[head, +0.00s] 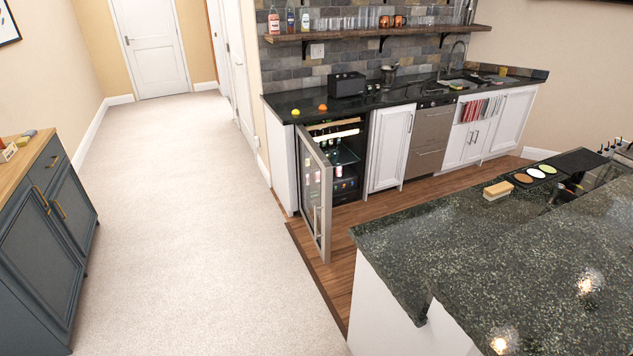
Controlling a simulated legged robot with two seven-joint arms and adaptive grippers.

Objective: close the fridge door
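The fridge (346,168) is a small under-counter unit built into the white cabinets at the back counter. Its glass door (313,190) with a steel frame stands wide open, hinged at the left and swung out toward me. A long vertical handle (316,222) runs along the door's free edge. Bottles and shelves show in the lit interior. Neither of my grippers is in the head view.
The dark bar counter (430,250) fills the lower right, with a wooden-floor passage (370,215) between it and the fridge. A blue-grey cabinet (45,225) stands at left. The carpet (190,200) between is clear.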

